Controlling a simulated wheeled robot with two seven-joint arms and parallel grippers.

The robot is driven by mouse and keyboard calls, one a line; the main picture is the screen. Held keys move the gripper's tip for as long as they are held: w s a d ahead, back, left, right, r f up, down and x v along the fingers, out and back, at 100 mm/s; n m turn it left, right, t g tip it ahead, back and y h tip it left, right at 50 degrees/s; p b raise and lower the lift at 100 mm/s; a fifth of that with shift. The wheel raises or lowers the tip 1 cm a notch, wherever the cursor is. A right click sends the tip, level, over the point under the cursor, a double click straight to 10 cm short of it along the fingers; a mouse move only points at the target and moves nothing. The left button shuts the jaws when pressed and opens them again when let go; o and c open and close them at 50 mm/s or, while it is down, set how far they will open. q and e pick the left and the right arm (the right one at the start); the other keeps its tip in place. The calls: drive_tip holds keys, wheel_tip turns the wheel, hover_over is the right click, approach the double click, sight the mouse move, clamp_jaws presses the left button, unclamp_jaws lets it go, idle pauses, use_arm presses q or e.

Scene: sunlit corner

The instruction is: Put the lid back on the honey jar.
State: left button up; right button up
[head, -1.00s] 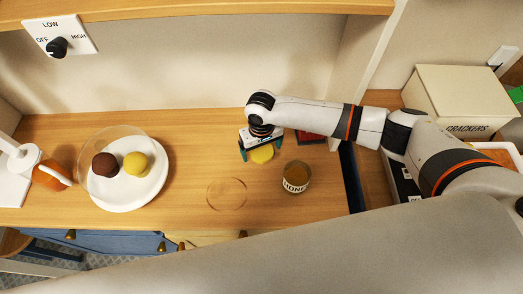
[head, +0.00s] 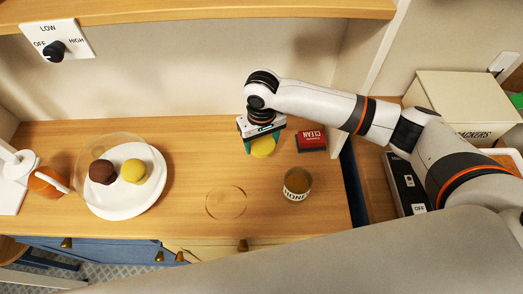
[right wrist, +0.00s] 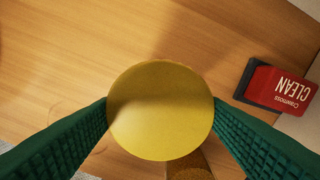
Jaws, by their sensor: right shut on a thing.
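The honey jar (head: 297,187) stands upright and open on the wooden counter, its label reading HONEY in part. The round yellow lid (head: 263,147) is in my right gripper (head: 262,139), behind and to the left of the jar in the head view. In the right wrist view, the two green fingers press on opposite edges of the lid (right wrist: 160,110), which shows its flat face to the camera. Part of the jar (right wrist: 190,167) shows below the lid there, mostly hidden by it. My left gripper is not in view.
A red CLEAN box (head: 311,139) lies right of the gripper. A white plate (head: 122,204) with a brown and a yellow ball stands left. A thin ring (head: 226,202) shows left of the jar. An orange mug (head: 47,181) is far left. The counter between plate and gripper is clear.

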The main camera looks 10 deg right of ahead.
drive_tip(key=shift+r, duration=1.15)
drive_tip(key=shift+s+d, duration=0.1)
drive_tip(key=shift+d, duration=0.15)
drive_tip(key=s+d+r+b, duration=0.1)
drive_tip(key=s+d, duration=0.2)
drive_tip(key=s+d+r+m+b, duration=0.1)
drive_tip(key=s+d+r, duration=0.1)
drive_tip(key=s, duration=0.1)
drive_tip(key=s+d+r+m+b, duration=0.1)
drive_tip(key=s+d+b, duration=0.1)
drive_tip(key=s+d, duration=0.1)
drive_tip(key=shift+s+d+r, duration=0.2)
drive_tip(key=shift+d+r, duration=0.1)
drive_tip(key=shift+r, duration=0.1)
drive_tip(key=shift+s+r, duration=0.2)
drive_tip(key=shift+s, duration=0.05)
drive_tip(key=shift+d, duration=0.1)
